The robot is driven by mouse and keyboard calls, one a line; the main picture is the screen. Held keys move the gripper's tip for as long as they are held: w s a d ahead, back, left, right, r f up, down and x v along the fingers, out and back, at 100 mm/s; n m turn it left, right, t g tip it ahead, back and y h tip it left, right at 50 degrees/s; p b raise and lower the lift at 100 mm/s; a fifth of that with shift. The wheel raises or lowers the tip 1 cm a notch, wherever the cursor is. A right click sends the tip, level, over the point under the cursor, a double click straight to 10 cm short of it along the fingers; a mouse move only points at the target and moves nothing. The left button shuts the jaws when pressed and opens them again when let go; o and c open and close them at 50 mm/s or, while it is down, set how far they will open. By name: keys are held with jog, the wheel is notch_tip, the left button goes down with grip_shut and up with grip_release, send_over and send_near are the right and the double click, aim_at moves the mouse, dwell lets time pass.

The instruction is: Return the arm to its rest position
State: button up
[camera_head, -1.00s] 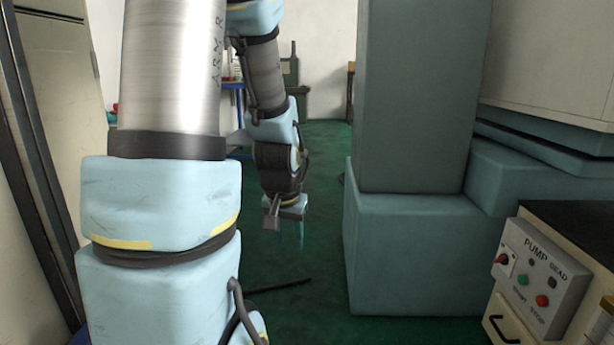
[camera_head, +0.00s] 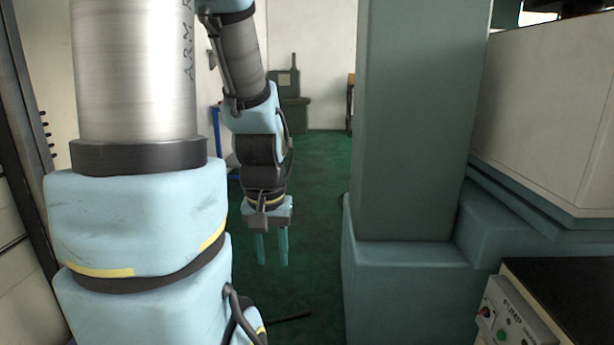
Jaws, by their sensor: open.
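My arm stands in the left half of the head view, its large links close to the camera. My gripper (camera_head: 271,262) hangs from the far end of the arm, fingers pointing down. Its two teal fingers are apart with nothing between them. It hangs over the green floor, left of the teal machine column, and touches nothing that I can see.
A tall teal machine column (camera_head: 412,120) on a wide base (camera_head: 410,290) stands right of my gripper. A pale cabinet body (camera_head: 550,120) and a pump control box (camera_head: 512,318) are at the right. Green floor (camera_head: 318,180) is open behind. A dark green machine (camera_head: 287,95) stands at the back.

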notch_tip(320, 180, up, 18)
jog(key=p, duration=1.5)
jog(key=shift+p, duration=0.35)
